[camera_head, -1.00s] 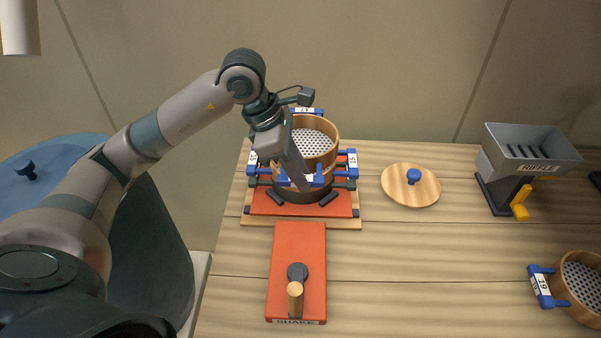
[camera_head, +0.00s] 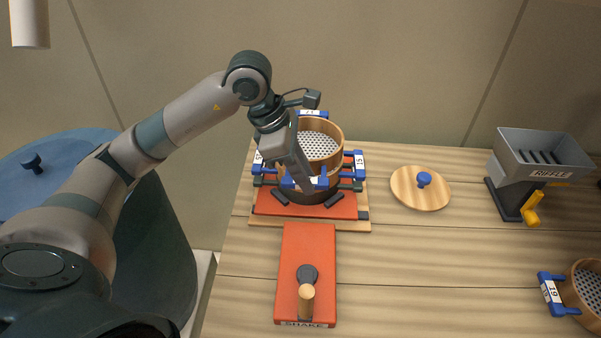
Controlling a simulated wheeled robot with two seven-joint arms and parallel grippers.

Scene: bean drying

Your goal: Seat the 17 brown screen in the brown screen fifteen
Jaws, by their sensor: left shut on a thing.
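The 17 brown screen (camera_head: 323,146) is a round wooden-walled sieve with a perforated metal floor and blue handles at its back and front. It is upright within the stack, over the brown screen fifteen, whose blue handles with 15 tags (camera_head: 360,164) show at the left and right. The wall of the fifteen is mostly hidden, so I cannot tell whether the two rims are fully mated. My left gripper (camera_head: 301,180) is shut on the front handle of the 17 screen and covers part of its front wall. My right gripper is not in view.
The stack stands on a red-topped shaker base (camera_head: 275,204) with dark clamps. A red SHAKE panel with a knobbed lever (camera_head: 307,245) is in front. A wooden lid (camera_head: 420,195), a grey riffle box (camera_head: 540,160) and a 19 screen (camera_head: 582,290) lie to the right.

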